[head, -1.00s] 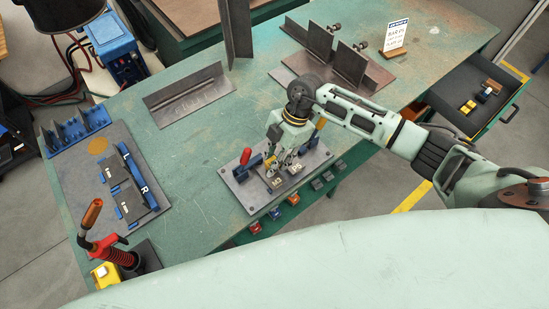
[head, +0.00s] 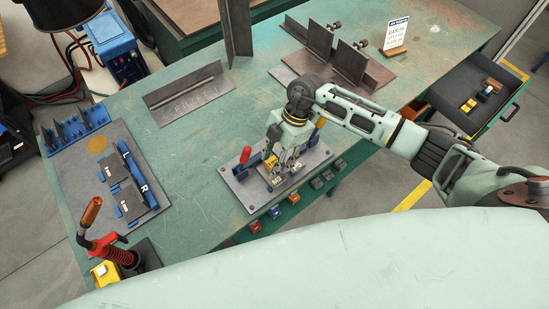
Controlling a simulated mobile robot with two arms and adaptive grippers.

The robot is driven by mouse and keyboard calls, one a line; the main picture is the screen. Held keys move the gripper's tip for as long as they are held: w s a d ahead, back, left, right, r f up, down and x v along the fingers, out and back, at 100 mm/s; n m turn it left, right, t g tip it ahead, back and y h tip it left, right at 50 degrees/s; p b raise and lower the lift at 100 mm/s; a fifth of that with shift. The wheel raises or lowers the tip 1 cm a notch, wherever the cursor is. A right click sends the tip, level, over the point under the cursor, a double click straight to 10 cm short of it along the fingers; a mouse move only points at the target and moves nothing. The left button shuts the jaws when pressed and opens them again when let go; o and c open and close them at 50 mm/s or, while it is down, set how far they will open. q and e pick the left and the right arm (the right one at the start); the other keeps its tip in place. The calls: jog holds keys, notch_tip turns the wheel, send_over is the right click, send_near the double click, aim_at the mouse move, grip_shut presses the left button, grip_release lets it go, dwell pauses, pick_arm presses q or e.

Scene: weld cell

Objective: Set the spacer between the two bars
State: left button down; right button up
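My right gripper (head: 285,172) points down over the grey fixture plate (head: 241,193) at the bench's front edge. Its fingers hide part of what lies there, and I cannot tell whether they are open or shut on something. Two small dark pieces with pale labels, apparently the bars, lie at the fingertips; one is the front-left piece (head: 278,181). A small yellow piece (head: 271,161) shows just left of the fingers; I cannot tell if it is the spacer. A red-handled blue clamp (head: 246,157) stands at the plate's left. My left gripper is out of view.
A dark board (head: 107,154) with blue holders lies at left. Angle-iron pieces (head: 188,95) and upright steel plates (head: 350,62) stand behind. Small coloured blocks (head: 275,212) line the front edge. An open drawer (head: 482,100) is at right. The bench middle is clear.

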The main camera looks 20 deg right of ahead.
jog(key=shift+o, duration=0.3)
jog(key=v, duration=1.2)
jog(key=shift+a, duration=0.1)
